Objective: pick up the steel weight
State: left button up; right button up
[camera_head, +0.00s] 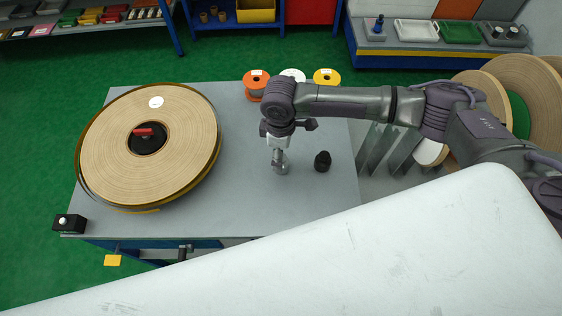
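A small steel weight (281,168) stands upright on the grey table (240,205), right of the big tape roll. My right gripper (278,150) comes down over it from above, at its top end. The fingers are small and overlap the metal here, so I cannot tell whether they are open or shut on it. My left gripper is not in view.
A large tan tape roll (185,150) with a red-handled hub (143,132) fills the table's left. A dark knob-like piece (322,161) stands close right of the weight. Orange (256,87), white and yellow spools line the back edge. A black button box (69,222) sits at the front-left corner.

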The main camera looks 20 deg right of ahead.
notch_tip(320, 180, down, 5)
jog(key=shift+d+r+p, duration=0.1)
jog(key=shift+p, duration=0.25)
grip_shut()
